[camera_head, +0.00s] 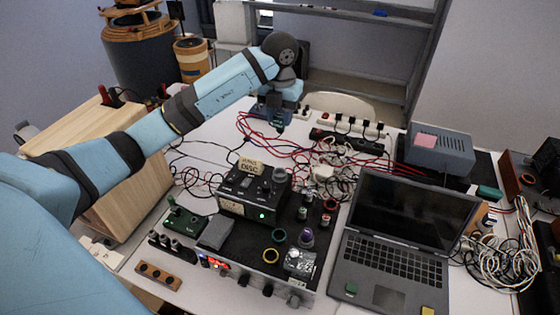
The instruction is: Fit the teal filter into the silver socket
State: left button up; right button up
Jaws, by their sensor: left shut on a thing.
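My left gripper (277,119) is at the far side of the table, above the tangle of cables, pointing down. It is shut on a small teal piece, which looks like the teal filter (279,127); it is small in the picture and mostly hidden by the fingers. A silver block that looks like the silver socket (299,262) sits at the front right corner of the black panel (253,254), well apart from the gripper and nearer to me. Its opening cannot be made out. My right gripper is not in view.
A black instrument box (252,207) with knobs stands on the panel's back part. An open laptop (395,255) is to the right. Red and white cables (322,150) and a power strip (345,143) lie behind. A wooden box (88,140) is under my left arm.

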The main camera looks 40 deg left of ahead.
pick_arm(q)
notch_tip(320, 180, down, 16)
jog(key=p, duration=0.2)
jog(key=shift+r+p, duration=0.15)
jog(key=shift+p, duration=0.15)
jog(key=shift+f, duration=0.25)
jog(key=shift+f+b, duration=0.3)
jog(key=shift+b, duration=0.05)
jog(key=o, duration=0.9)
jog(key=shift+r, duration=0.1)
jog(key=shift+r, duration=0.1)
